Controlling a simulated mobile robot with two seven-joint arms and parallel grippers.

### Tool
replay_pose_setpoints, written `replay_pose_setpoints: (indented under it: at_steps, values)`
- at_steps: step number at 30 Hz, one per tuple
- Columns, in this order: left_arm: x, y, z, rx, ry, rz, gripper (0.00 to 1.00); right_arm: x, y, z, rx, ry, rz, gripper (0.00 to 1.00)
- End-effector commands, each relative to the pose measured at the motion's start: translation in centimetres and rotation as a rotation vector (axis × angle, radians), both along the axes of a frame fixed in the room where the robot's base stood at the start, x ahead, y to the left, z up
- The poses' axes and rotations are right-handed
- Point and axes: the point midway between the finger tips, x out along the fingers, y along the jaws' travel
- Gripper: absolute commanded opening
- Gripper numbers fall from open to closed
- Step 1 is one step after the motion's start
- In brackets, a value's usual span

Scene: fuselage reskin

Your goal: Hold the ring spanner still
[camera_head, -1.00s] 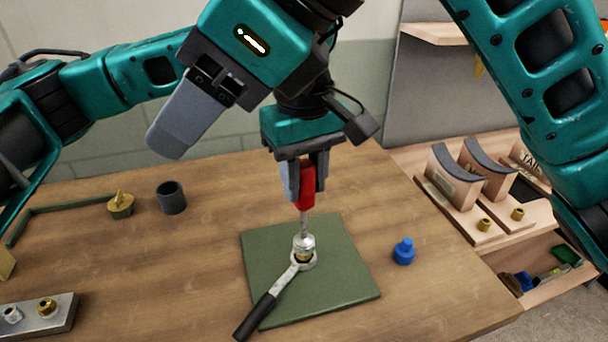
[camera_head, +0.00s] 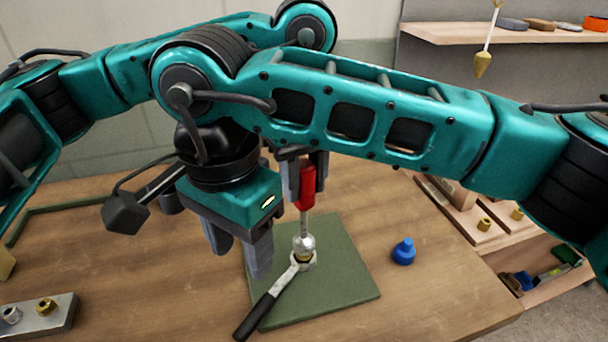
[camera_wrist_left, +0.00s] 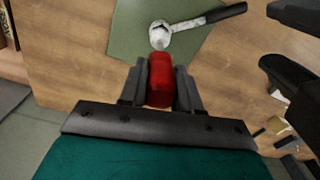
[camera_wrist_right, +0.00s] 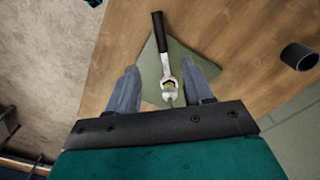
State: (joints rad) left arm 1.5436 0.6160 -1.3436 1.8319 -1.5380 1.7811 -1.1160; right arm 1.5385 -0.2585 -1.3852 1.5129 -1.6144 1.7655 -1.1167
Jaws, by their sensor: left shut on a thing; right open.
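The ring spanner (camera_head: 275,293) lies on the green mat (camera_head: 345,268), its ring around a brass fitting and its black handle reaching toward the front left. My left gripper (camera_head: 306,188) is shut on the red handle of an upright screwdriver (camera_head: 307,200), whose shaft runs down to a silver piece (camera_head: 303,243) on the fitting. The left wrist view shows the red handle (camera_wrist_left: 160,80) between the jaws. My right gripper (camera_head: 241,262) is open and empty, above and left of the spanner. In the right wrist view the spanner (camera_wrist_right: 161,45) appears between its fingers, apart from them.
A blue plug (camera_head: 403,251) stands right of the mat. A metal block with fittings (camera_head: 45,318) lies at the front left. A dark cup (camera_wrist_right: 299,56) shows in the right wrist view. My right arm crosses in front of my left. The table's front right is clear.

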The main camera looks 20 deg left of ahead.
Motion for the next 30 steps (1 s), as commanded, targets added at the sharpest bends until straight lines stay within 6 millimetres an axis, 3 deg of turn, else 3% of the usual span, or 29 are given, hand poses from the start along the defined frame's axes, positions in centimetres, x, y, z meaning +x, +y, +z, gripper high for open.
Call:
replay_pose_setpoints:
  at_steps: [21, 30]
  values:
    - [0.0, 0.0, 0.0, -0.001, -0.001, 0.000, 0.00, 0.0, 0.0, -10.8, 0.001, 0.002, -0.003, 0.51]
    - [0.0, 0.0, 0.0, -0.001, -0.001, 0.000, 0.00, 0.0, 0.0, -13.6, 0.002, 0.001, -0.003, 0.51]
